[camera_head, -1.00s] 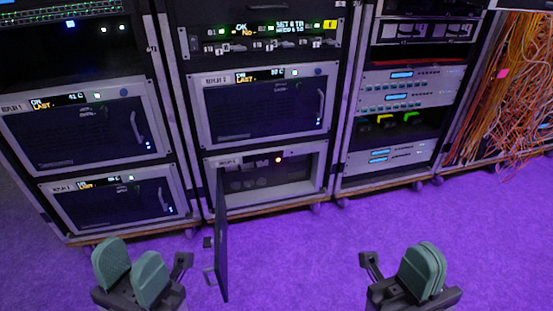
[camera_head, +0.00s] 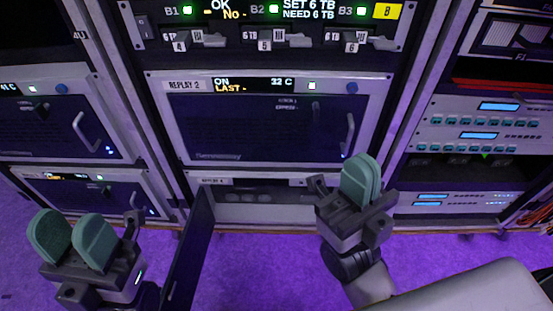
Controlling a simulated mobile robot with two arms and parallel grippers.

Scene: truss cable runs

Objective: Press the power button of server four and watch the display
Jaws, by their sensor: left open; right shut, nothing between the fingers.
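The server labelled as a replay unit (camera_head: 265,212), apparently number four, is the lowest box in the middle rack. Its dark front door (camera_head: 188,252) hangs open at its left side, exposing a grey inner front. Its label (camera_head: 212,181) is small and hard to read. I cannot make out a lit display or its power button; my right gripper covers part of its right side. My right gripper (camera_head: 361,180) is shut and empty, raised in front of the right end of this server. My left gripper (camera_head: 72,238) is open and empty, low at the left, left of the open door.
Replay 2 (camera_head: 270,125) sits above with its door closed; its display (camera_head: 253,84) reads ON, LAST, 32 C. A panel above reads OK, No, SET 6 TB (camera_head: 300,10). Closed servers stand left (camera_head: 60,130), grey units (camera_head: 470,130) right.

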